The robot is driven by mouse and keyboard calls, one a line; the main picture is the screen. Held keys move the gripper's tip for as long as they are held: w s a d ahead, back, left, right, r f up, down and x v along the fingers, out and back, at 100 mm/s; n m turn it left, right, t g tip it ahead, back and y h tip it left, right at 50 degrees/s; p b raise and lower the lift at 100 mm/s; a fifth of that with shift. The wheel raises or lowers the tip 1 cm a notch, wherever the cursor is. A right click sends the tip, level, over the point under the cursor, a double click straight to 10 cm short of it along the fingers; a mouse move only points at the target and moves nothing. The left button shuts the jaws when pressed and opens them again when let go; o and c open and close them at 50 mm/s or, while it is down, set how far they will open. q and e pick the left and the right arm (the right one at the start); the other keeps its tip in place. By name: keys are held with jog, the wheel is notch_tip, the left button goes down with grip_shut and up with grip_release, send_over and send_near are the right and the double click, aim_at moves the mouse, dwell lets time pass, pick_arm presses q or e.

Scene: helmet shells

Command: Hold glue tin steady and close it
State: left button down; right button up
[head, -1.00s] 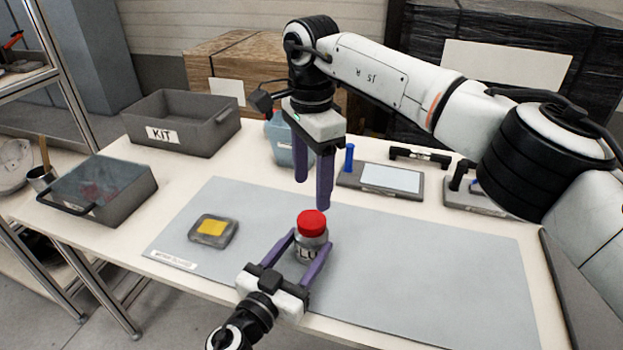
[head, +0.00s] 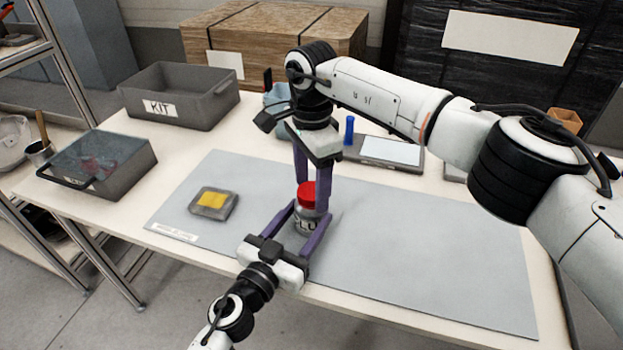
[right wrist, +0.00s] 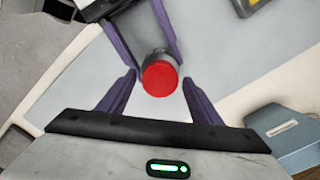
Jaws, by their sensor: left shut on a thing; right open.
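The glue tin (head: 307,221) is a grey tin with a red lid (head: 307,193) on top, standing upright on the grey mat. My left gripper (head: 307,223) is shut on the tin's body from the front, one purple finger on each side. My right gripper (head: 311,182) points down at the tin from above, its fingers open near the lid's height. In the right wrist view the red lid (right wrist: 160,78) lies between and a little beyond the open fingers (right wrist: 158,80), with a gap on both sides. Whether the lid is fully seated cannot be told.
A dark case with a yellow patch (head: 213,202) lies on the mat (head: 420,260) to the left. A KIT crate (head: 180,98), a clear-lidded box (head: 100,165), a blue container (head: 276,97) and a tray with a blue handle (head: 390,152) stand around. The mat's right part is clear.

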jog(key=shift+c, duration=0.3)
jog(key=c, duration=1.1)
jog(key=shift+o, duration=0.2)
jog(key=m, duration=2.2)
jog(key=shift+m, duration=0.3)
jog(key=o, duration=1.3)
jog(key=shift+c, duration=0.2)
